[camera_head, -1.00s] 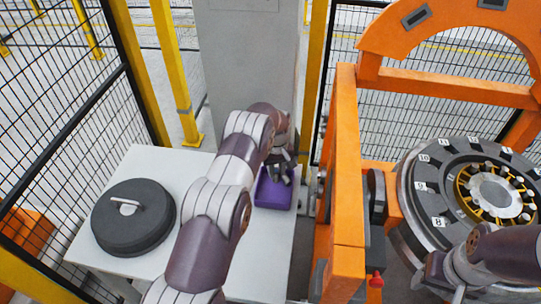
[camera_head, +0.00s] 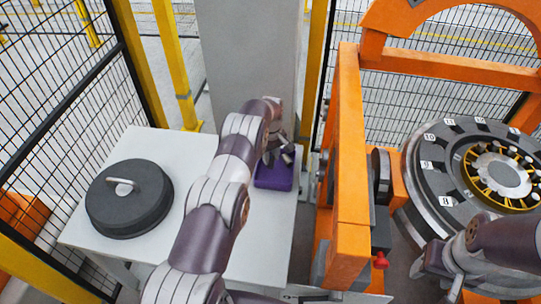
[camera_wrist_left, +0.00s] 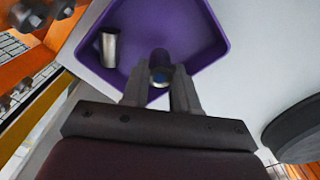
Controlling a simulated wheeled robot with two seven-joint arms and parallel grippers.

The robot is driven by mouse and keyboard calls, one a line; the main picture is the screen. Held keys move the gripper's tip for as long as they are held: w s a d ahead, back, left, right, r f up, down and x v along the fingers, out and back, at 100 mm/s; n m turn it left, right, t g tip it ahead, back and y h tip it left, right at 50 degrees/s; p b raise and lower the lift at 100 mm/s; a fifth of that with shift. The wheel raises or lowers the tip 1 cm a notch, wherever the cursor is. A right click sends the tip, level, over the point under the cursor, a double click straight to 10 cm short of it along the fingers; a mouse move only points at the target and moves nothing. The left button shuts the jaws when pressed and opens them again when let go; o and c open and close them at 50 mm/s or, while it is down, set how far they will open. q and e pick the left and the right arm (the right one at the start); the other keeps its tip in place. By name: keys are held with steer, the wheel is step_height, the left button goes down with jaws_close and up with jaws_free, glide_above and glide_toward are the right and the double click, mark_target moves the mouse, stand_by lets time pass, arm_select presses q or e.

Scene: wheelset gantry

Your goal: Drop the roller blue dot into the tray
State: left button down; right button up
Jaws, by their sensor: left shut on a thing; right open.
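The purple tray (camera_head: 274,179) stands on the white table, and its inside fills the top of the left wrist view (camera_wrist_left: 205,45). My left gripper (camera_head: 280,153) is over the tray. In the left wrist view its fingers (camera_wrist_left: 162,92) are shut on a roller (camera_wrist_left: 160,76) with a blue dot on the end facing the camera. Another silver roller (camera_wrist_left: 109,47) is in the tray, to the left of the held one. My right gripper (camera_head: 436,264) is open at the lower right, beside the bearing ring; its fingertips are hard to make out.
A dark round lid (camera_head: 129,199) with a handle sits on the white table (camera_head: 150,147). An orange gantry post (camera_head: 349,150) stands right of the table. The numbered bearing ring (camera_head: 455,165) holds several rollers. A grey column (camera_head: 250,60) stands behind the table.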

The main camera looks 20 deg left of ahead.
arm_select(q)
steer(key=c, duration=0.8)
jaws_free()
step_height(320, 180, up, 13)
steer(key=p, duration=1.1)
steer(key=shift+f+p, duration=0.2)
steer(key=shift+p, duration=0.2)
